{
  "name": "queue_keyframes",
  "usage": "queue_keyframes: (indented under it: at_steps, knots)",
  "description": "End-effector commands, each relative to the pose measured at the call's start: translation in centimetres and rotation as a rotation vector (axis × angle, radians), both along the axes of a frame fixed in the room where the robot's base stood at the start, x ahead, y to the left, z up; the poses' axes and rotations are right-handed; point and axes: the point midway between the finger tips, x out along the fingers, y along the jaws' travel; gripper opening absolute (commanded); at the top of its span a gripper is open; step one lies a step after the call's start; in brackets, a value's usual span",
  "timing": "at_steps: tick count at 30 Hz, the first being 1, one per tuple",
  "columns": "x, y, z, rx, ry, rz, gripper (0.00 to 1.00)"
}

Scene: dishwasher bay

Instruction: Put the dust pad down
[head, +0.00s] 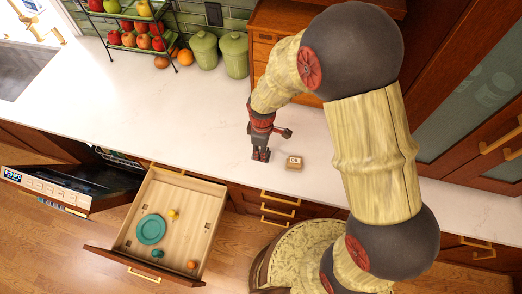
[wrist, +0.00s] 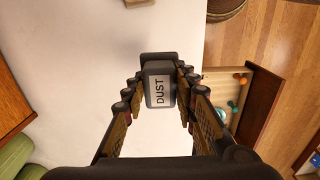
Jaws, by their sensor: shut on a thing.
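The dust pad (wrist: 158,88) is a dark block with a white label reading "DUST". In the wrist view it sits between the two fingers of my gripper (wrist: 160,95), which is shut on it. In the head view my gripper (head: 261,154) points down over the white counter (head: 200,120), near its front edge and left of a small wooden box. The pad is hard to make out there. I cannot tell whether it touches the counter.
The small labelled wooden box (head: 293,162) lies on the counter right of my gripper. An open drawer (head: 127,235) below holds a teal plate (head: 151,229) and small items. The dishwasher door (head: 60,187) is open. Green canisters (head: 234,55) and a fruit rack (head: 128,25) stand behind. Counter left is clear.

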Motion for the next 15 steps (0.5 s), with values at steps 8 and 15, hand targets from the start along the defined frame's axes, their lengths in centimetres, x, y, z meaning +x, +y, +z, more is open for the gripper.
queue_keyframes:
  at_steps: [8,15]
  knots:
    - [3.0,-0.1,-4.0,-0.001,0.004,0.000,0.04]
    - [3.9,0.0,-5.1,-0.001,0.004,0.000,0.04]
